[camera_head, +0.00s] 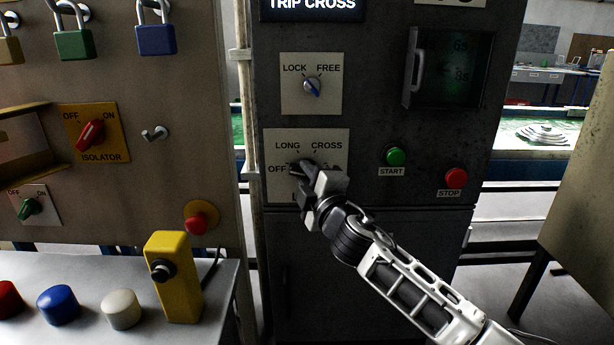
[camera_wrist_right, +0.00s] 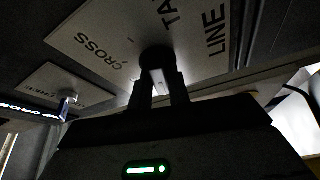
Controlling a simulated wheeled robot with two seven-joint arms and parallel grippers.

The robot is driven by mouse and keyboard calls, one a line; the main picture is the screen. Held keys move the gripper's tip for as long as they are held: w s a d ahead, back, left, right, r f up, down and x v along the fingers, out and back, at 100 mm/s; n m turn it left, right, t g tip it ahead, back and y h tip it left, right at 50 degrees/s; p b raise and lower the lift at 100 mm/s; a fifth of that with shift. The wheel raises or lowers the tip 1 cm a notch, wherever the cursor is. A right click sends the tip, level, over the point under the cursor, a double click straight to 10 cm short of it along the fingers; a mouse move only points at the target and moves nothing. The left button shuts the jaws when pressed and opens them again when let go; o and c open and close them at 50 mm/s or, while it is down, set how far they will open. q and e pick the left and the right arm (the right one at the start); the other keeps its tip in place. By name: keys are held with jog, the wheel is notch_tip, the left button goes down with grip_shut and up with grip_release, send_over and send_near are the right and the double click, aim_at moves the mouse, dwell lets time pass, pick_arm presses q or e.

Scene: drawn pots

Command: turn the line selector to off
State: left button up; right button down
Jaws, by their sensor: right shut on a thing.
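The line selector's pale plate (camera_head: 338,140) is on the dark cabinet's front, with OFF at left, LONG and CROSS above. Its lower right is hidden behind my right gripper (camera_head: 302,172). In the right wrist view the same plate (camera_wrist_right: 190,20) shows the words CROSS and LINE. The selector's dark round knob (camera_wrist_right: 156,58) is at the tips of my right gripper's fingers (camera_wrist_right: 160,88), which are shut on it. I cannot tell for sure where the knob points. My left gripper is not in view.
Above is a LOCK/FREE switch (camera_head: 312,87). To the right are a green start button (camera_head: 396,157), a red stop button (camera_head: 456,177) and a door handle (camera_head: 416,72). On the left panel are a red isolator knob (camera_head: 90,134) and padlocks. A yellow post (camera_head: 174,285) stands lower left.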

jog(key=c, duration=1.3)
grip_release()
jog(key=b+v, duration=0.2)
jog(key=v, duration=1.4)
jog(key=shift+f, duration=0.15)
jog(key=s+d+f+m+g+h, duration=0.1)
jog(key=s+f+m+g, duration=0.3)
jog(key=f, duration=0.6)
jog(key=s+d+f+m+h, duration=0.1)
jog(key=s+d+f+m, duration=0.15)
jog(key=f+m, duration=0.45)
jog(key=s+d+f+m+g, duration=0.1)
jog(key=s+f+m, duration=0.1)
jog(key=s+f, duration=0.3)
jog(key=s+d+f+m+g+h, duration=0.1)
jog(key=s+d+f+m, duration=0.1)
jog(key=s+f, duration=0.3)
jog(key=s+d+f+m+g+h, duration=0.1)
jog(key=s+d+f+m, duration=0.1)
jog(key=s+f, duration=0.3)
jog(key=shift+s+d+f, duration=0.15)
jog(key=shift+d+f, duration=0.05)
jog(key=shift+f, duration=0.75)
